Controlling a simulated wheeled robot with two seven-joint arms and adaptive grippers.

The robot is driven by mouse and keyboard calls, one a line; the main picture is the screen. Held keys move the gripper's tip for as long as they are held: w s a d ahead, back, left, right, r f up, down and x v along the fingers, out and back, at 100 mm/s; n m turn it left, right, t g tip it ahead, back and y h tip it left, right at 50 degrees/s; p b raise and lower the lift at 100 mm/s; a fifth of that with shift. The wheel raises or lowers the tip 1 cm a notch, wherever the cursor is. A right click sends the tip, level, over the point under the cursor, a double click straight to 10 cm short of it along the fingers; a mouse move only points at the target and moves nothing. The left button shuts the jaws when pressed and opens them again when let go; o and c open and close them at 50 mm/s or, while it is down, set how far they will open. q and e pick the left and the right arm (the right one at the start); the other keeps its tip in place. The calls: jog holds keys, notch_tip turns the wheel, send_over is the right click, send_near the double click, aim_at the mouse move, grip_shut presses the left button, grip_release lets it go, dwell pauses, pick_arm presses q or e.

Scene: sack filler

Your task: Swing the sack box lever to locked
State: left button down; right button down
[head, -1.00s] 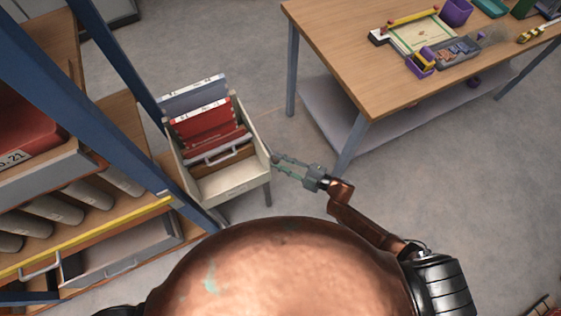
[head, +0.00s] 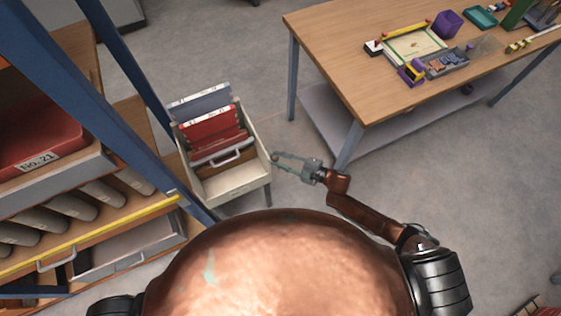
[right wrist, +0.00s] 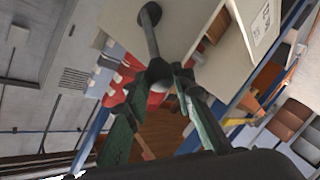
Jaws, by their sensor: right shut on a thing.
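The sack box (head: 232,191) is a cream open box on legs, left of centre in the head view, with red and grey upright pieces inside. Its lever (right wrist: 151,35) is a grey rod in the right wrist view, running from a round end at the box wall down to my fingertips. My right gripper (head: 278,159) is beside the box's right wall in the head view. Its green fingers (right wrist: 170,76) are shut on the lever's outer end, which they partly hide. The lever is too small in the head view to read its angle. My left gripper is out of view.
A wooden table (head: 340,60) with trays and small items stands at the right, its near leg close to my right forearm. A blue-framed shelf (head: 125,110) with a yellow-edged level stands at the left. Grey floor is clear at lower right.

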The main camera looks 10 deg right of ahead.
jog(key=shift+r, duration=0.1)
dwell(0.3)
jog(key=c, duration=1.7)
grip_release()
jog(key=shift+o, duration=0.2)
jog(key=v, duration=1.2)
jog(key=shift+w+r, duration=0.1)
jog(key=shift+r, duration=0.05)
